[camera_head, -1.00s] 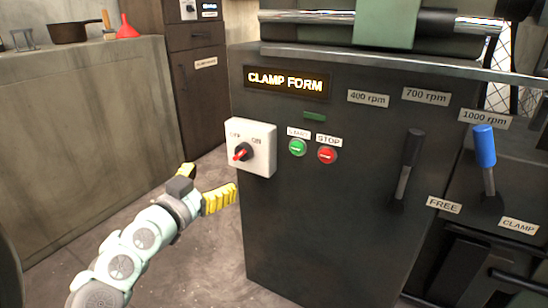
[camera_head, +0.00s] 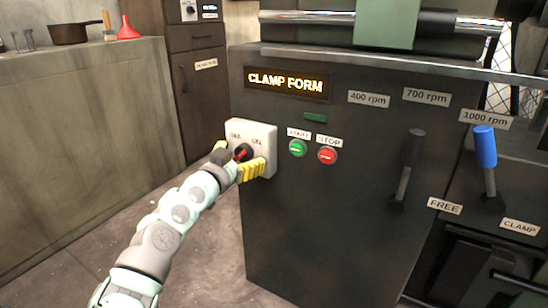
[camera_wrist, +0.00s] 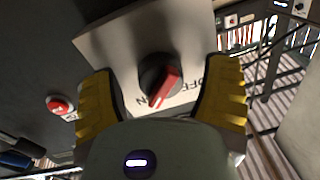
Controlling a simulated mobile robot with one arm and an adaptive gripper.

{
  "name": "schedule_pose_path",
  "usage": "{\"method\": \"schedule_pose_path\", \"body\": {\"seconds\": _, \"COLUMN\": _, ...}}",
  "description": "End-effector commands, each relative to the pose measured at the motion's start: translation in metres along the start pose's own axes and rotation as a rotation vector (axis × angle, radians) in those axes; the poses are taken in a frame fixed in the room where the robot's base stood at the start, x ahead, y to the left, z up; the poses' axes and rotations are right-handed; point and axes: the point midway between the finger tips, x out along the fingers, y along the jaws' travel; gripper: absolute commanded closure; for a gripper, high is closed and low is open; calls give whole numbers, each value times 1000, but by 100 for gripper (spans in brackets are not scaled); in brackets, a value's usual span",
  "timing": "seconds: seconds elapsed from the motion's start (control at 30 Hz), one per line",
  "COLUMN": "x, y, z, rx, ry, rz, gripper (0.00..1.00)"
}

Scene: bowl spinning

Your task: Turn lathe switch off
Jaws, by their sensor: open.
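The lathe switch is a black rotary knob with a red pointer (camera_wrist: 165,85) on a white box (camera_head: 262,134) at the left of the dark lathe front. The box bears the marks OFF at left and ON at right. My gripper (camera_head: 237,158) is at the box, partly covering the knob in the head view. In the wrist view its yellow fingers (camera_wrist: 168,98) are open, one on each side of the knob, with gaps between. The red pointer slants in that view, its lower end near the ON lettering. Whether a finger touches the box is unclear.
A green START button (camera_head: 297,148) and a red STOP button (camera_head: 327,155) sit right of the box. A dark lever (camera_head: 409,165) and a blue-handled lever (camera_head: 485,150) are farther right. A lit CLAMP FORM sign (camera_head: 286,82) is above. Floor at left is clear.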

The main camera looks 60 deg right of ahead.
Motion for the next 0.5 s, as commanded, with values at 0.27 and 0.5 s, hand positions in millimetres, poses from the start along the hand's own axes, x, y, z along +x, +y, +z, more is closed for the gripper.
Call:
{"method": "schedule_pose_path", "body": {"seconds": 0.27, "x": 0, "y": 2, "z": 0, "rx": 0, "ry": 0, "rz": 4, "gripper": 29}}
{"method": "schedule_pose_path", "body": {"seconds": 0.5, "x": 0, "y": 1, "z": 0, "rx": 0, "ry": 0, "rz": 3, "gripper": 54}}
